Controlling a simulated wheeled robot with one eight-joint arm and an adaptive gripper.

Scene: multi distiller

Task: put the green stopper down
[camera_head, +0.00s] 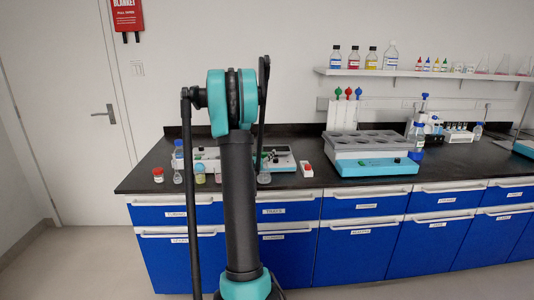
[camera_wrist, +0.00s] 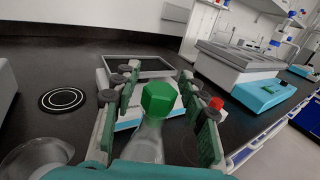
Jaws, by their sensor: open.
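The green stopper (camera_wrist: 158,98) has a six-sided green top and shows in the middle of the wrist view. A clear, pale tapered piece (camera_wrist: 146,140) lies directly below the green top; I cannot tell whether it is the stopper's own body or a glass neck under it. My gripper (camera_wrist: 160,92) is open, with one finger left of the stopper and one right of it, gaps showing at both sides. In the head view my own arm hides the gripper and this stopper.
A balance-like device (camera_wrist: 142,66) stands beyond the stopper. A clear glass vessel (camera_wrist: 38,158) is at the lower left. A teal-and-grey heating unit (camera_head: 374,158) stands on the dark bench, right of several small bottles. A red-capped jar (camera_head: 158,174) is near the left edge.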

